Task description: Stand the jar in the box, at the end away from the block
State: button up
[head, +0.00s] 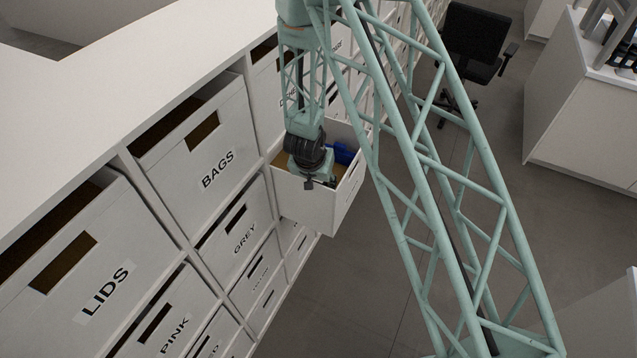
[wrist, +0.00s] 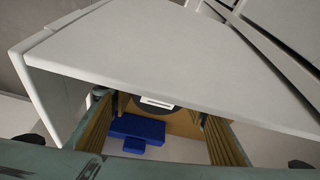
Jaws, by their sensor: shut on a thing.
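The box (head: 318,203) is a white drawer-like bin pulled out from the shelving, with tan inner walls. The blue block (head: 343,153) lies inside at the far right in the head view; it also shows in the wrist view (wrist: 137,128). My gripper (head: 318,183) is over the near left part of the box, apart from the block. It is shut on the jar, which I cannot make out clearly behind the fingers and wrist. A dark round shape with a white patch (wrist: 157,102) shows beyond the block in the wrist view; I cannot tell what it is.
Labelled white bins stand to the left, among them LIDS (head: 82,262), BAGS (head: 195,130) and GREY (head: 238,222). A broad white panel (wrist: 190,60) fills much of the wrist view above the box opening. A black chair (head: 475,45) stands at the back; the floor right of the box is open.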

jog(key=shift+f, duration=0.1)
jog(key=o, duration=0.9)
jog(key=shift+r, duration=0.2)
jog(key=shift+v, duration=5.9)
jog(key=shift+s, duration=0.1)
jog(key=shift+r, duration=0.1)
